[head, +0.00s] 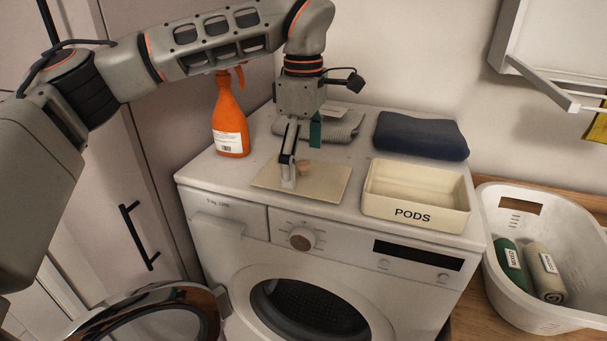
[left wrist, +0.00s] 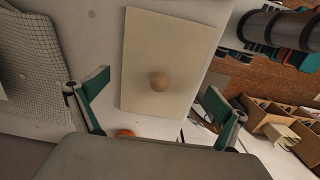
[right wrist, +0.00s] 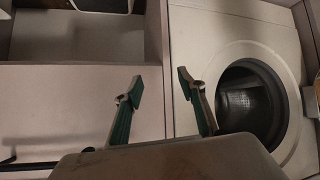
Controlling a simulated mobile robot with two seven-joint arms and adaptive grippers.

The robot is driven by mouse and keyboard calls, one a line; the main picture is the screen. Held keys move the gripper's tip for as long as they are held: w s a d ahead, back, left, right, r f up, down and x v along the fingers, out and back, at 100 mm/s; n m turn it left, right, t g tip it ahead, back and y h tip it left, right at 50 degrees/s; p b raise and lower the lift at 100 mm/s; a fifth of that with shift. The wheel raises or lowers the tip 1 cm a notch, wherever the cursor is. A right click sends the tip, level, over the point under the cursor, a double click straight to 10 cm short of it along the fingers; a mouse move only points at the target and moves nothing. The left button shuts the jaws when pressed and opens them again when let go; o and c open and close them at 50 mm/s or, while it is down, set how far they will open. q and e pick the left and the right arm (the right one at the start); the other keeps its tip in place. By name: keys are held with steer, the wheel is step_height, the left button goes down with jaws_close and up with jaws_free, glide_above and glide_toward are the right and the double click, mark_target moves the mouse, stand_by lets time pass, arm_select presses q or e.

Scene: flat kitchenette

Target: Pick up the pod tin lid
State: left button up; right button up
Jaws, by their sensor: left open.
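The pod tin lid (head: 332,187) is a flat cream rectangle with a small round wooden knob (head: 304,168). It lies on top of the washing machine, left of the open cream tin marked PODS (head: 414,213). My left gripper (head: 302,164) is open and points down over the lid, one finger on each side of the knob. In the left wrist view the knob (left wrist: 159,82) appears between the spread fingertips, and nothing is held. My right gripper (right wrist: 160,80) is open and empty in the right wrist view, with the washing machine's front beyond it. It is outside the head view.
An orange spray bottle (head: 229,118) stands at the back left of the washing machine (head: 240,219). A folded grey cloth (head: 345,126) and a dark blue folded cloth (head: 421,136) lie behind. A white basket (head: 562,224) with rolled cloths stands at right. The washer door (head: 150,312) hangs open.

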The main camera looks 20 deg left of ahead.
arm_select(q)
steer(key=shift+f, duration=0.4)
steer(key=shift+c, duration=0.4)
steer(key=c, duration=2.5)
steer(key=shift+s, duration=0.1)
jaws_close()
steer(key=shift+f, duration=0.1)
